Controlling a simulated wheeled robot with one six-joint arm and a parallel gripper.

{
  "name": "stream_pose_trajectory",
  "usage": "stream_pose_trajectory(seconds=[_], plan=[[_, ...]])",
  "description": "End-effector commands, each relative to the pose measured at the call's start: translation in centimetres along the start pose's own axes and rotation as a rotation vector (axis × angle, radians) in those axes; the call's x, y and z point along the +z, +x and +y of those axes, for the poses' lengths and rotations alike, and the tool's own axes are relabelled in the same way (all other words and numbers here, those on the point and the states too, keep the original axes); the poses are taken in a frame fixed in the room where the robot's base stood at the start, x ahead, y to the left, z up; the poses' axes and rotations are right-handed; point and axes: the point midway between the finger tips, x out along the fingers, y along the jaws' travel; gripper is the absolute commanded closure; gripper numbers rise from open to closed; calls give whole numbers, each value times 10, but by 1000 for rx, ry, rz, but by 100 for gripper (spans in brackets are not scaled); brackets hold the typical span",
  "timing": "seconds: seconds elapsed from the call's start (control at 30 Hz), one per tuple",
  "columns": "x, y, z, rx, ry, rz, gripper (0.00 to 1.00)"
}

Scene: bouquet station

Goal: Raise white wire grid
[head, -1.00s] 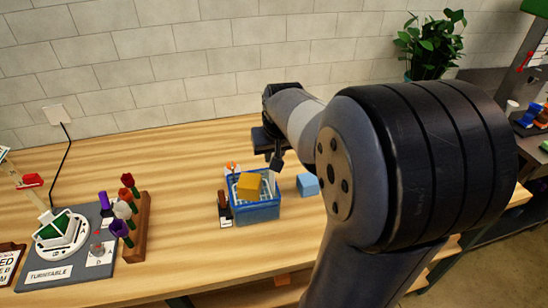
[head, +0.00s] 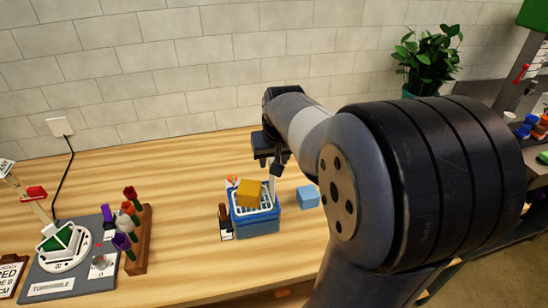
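The white wire grid (head: 266,208) shows at the top of the blue bin (head: 258,226), its white edge around or just above the bin's rim. A yellow-orange block (head: 248,193) rests on the grid. A thin white upright piece (head: 272,186) rises from the grid's right side to my gripper. My gripper (head: 271,168) points down over the bin's back right, its dark fingers close around the top of that upright. It looks shut on it, though the contact is small and partly hidden. The gap between grid and bin is hard to make out.
A light blue block (head: 308,196) lies right of the bin. A dark brown item (head: 224,218) and an orange-and-white item (head: 232,181) are close on its left. A turntable (head: 62,250) and flower rack (head: 137,240) stand at left. The table behind the bin is clear.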

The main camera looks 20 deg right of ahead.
Motion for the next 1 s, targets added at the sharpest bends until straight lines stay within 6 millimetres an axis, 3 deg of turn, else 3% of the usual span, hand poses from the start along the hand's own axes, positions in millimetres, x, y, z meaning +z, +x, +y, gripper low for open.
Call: stream_pose_trajectory(seconds=[0.17,0.6,0.77,1.0], plan=[[-1,-13,0,0,0,4,60],[0,-94,0,0,0,4,60],[0,-106,0,0,0,2,60],[0,-108,0,0,0,1,60]])
